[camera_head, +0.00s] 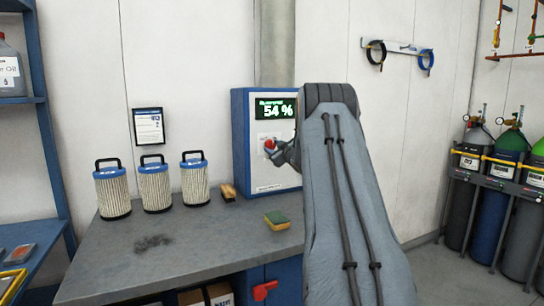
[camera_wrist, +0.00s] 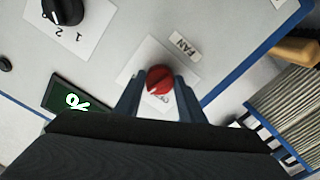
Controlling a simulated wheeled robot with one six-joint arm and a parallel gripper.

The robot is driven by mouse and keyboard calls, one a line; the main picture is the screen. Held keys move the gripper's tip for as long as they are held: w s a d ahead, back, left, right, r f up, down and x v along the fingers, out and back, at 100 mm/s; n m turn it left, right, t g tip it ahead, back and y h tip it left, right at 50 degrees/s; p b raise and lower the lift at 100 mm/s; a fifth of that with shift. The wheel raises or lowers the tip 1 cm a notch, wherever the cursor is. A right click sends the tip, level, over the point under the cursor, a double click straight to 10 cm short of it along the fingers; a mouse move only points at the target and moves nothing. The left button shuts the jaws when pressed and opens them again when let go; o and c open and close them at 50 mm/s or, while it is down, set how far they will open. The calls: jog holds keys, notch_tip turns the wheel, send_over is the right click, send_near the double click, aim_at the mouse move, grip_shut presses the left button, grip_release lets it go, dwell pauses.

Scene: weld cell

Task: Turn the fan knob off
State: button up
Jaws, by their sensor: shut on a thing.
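The fan knob (camera_wrist: 160,79) is a red round knob on a white plate of the control box, beside a label reading FAN. It also shows as a small red spot in the head view (camera_head: 270,144). My gripper (camera_wrist: 158,88) is shut on the red knob, with one finger on each side of it. In the head view my gripper (camera_head: 277,150) reaches the front of the blue-edged box (camera_head: 240,125). Part of the plate's lettering shows below the knob, but the pointer's setting is hard to read. My arm hides the box's right part in the head view.
A black knob (camera_wrist: 63,10) with numbers sits on the same panel. The display (camera_head: 276,108) reads 54 %. Several filter cartridges (camera_head: 155,187), a brush (camera_head: 228,191) and a sponge (camera_head: 277,220) stand on the grey bench (camera_head: 190,245). Gas cylinders (camera_head: 510,170) stand at right.

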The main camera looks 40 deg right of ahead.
jog(key=n+b, duration=0.6)
jog(key=b, duration=0.1)
jog(key=shift+d+f+n, duration=0.1)
jog(key=shift+n, duration=0.2)
jog(key=n+b, duration=0.5)
jog(key=shift+r+b, duration=0.2)
jog(key=shift+b, duration=0.15)
jog(key=o, duration=1)
jog(key=shift+o, duration=0.2)
jog(key=shift+s, duration=0.1)
jog(key=b+v, duration=0.1)
jog(key=v, duration=0.6)
jog(key=shift+s, duration=0.3)
jog(key=shift+s, duration=0.1)
